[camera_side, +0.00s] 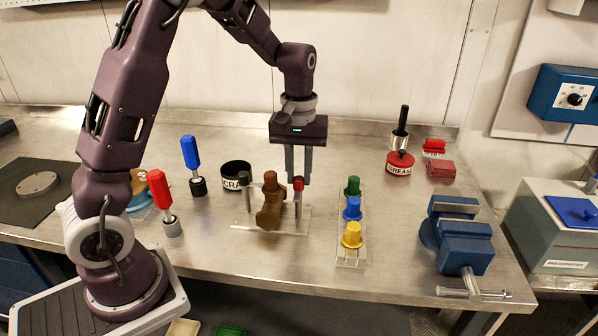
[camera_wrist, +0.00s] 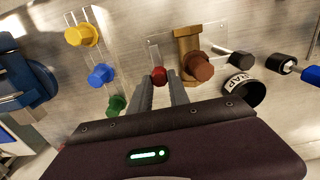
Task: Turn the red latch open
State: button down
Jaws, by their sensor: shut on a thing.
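The red latch is a small red knob (camera_side: 298,184) at the right of a brown fitting (camera_side: 269,208) on a clear plate (camera_side: 245,228). My gripper (camera_side: 299,178) points down from above, with its two fingers closed around the red latch. In the wrist view the red latch (camera_wrist: 158,76) shows between the tips of my gripper (camera_wrist: 160,80), and the brown fitting (camera_wrist: 187,45) lies just beyond to the right. The fingers hide part of the latch, and its exact turn angle is hard to tell.
Green, blue and yellow knobs (camera_side: 352,208) stand on a clear strip to the right. A black scrap cup (camera_side: 236,174) and a blue-handled tool (camera_side: 191,155) stand left. A red grease tin (camera_side: 399,163) and a blue vise (camera_side: 462,240) are farther right.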

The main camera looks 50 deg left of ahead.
aim_at(299, 177)
jog(key=c, duration=1.2)
grip_release()
jog(key=shift+c, duration=0.2)
notch_tip(299, 177, up, 7)
jog(key=shift+r, duration=0.1)
jog(key=s+d+r+m+t, duration=0.2)
jog(key=s+d+r+m, duration=0.15)
jog(key=s+r, duration=0.3)
jog(key=s+d+m+t, duration=0.1)
jog(key=s+d+m, duration=0.1)
jog(key=s, duration=0.6)
jog(key=s+d+f+m+t, duration=0.1)
jog(key=s+d+m+t, duration=0.1)
jog(key=s, duration=0.6)
jog(key=shift+s+d+m+t, duration=0.15)
jog(key=shift+d+m+t, duration=0.15)
jog(key=shift+d+m, duration=0.5)
